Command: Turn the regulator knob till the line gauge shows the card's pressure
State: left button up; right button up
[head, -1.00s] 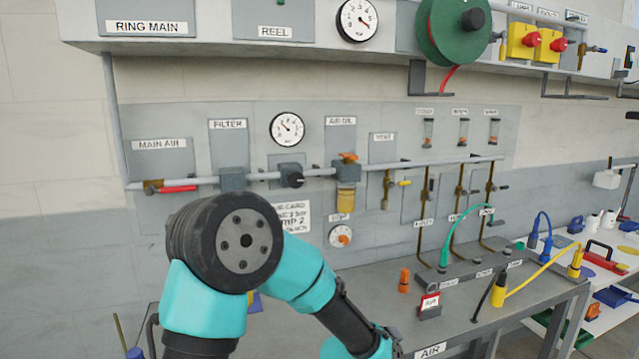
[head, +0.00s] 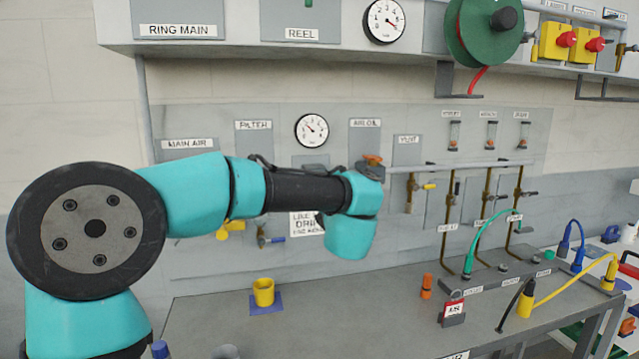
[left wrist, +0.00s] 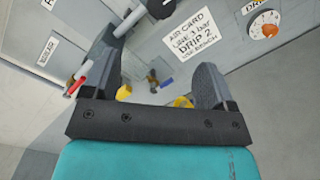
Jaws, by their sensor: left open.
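The round white gauge (head: 312,130) above the air line has its needle pointing to the upper left; its numbers are too small to read. The black regulator knob is hidden behind my left arm in the head view. The air card (left wrist: 195,35) is in the left wrist view, reading a line pressure in bar and "DRIP 2"; the bar figure is not clear. Its part-covered text also shows in the head view (head: 303,223). My left gripper (left wrist: 158,72) is open and empty, its fingers apart below the card in the picture. My right gripper is not in view.
An orange-knobbed dial (left wrist: 265,24) is right of the card. The red main air handle (left wrist: 80,78) is near the left finger. A yellow cup (head: 263,292) stands on a blue mat on the bench. A red-topped tag block (head: 453,308) stands farther right.

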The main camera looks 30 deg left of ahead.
pick_arm(q)
jog(key=shift+w+a, duration=0.1)
jog(key=x, duration=1.7)
jog(key=shift+w, duration=0.15)
jog(key=shift+c, duration=0.2)
jog(key=c, duration=0.9)
jog(key=shift+o, duration=0.2)
jog(key=shift+m, duration=0.4)
jog(key=m, duration=0.8)
jog(key=shift+m+g, duration=0.4)
